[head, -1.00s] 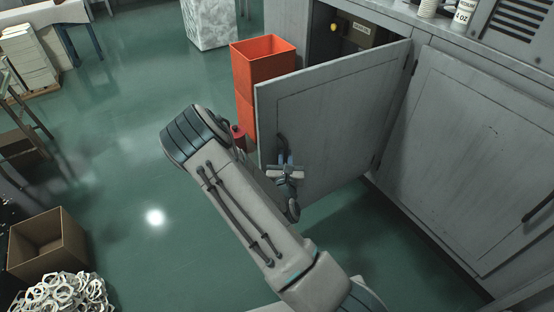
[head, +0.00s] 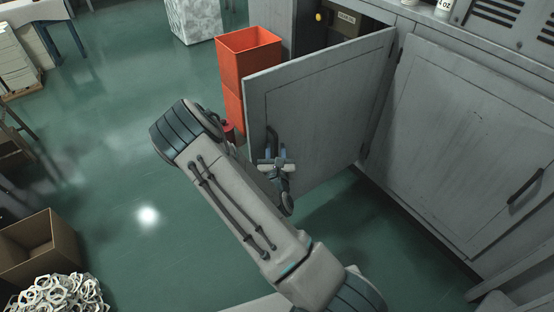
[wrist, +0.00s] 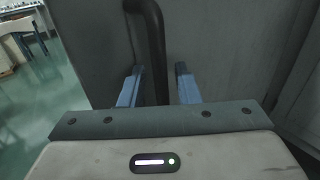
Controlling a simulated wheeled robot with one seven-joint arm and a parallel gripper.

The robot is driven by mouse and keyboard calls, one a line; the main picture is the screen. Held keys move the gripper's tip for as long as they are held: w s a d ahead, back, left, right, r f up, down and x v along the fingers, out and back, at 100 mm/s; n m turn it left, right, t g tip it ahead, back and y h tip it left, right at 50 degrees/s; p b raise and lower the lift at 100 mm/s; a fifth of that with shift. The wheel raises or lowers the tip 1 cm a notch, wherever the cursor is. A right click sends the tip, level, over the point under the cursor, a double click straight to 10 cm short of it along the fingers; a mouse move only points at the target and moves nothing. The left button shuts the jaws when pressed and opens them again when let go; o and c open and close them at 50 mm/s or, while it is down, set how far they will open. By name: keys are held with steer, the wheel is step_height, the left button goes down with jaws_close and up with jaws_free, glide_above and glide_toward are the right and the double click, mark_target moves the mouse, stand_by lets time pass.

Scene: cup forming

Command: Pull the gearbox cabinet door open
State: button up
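The gearbox cabinet door (head: 325,110) is a grey panel standing well open, swung out from its hinges on the right. Its dark bar handle (head: 270,134) is near the free left edge. My gripper (head: 275,154) is at the handle. In the wrist view, the handle (wrist: 154,45) runs down between the two blue fingers of my gripper (wrist: 159,70). A gap shows on each side of the bar, so the fingers look open around it. The lower handle end is hidden.
An orange bin stack (head: 250,55) stands just beyond the door's free edge. A closed cabinet door (head: 450,140) is on the right. A cardboard box (head: 38,250) and a pile of pale rings (head: 60,295) lie at lower left. Green floor (head: 110,150) is clear left of my arm.

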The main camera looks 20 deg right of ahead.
steer(key=p+v, duration=0.5)
steer(key=v, duration=0.8)
steer(key=shift+s, duration=0.25)
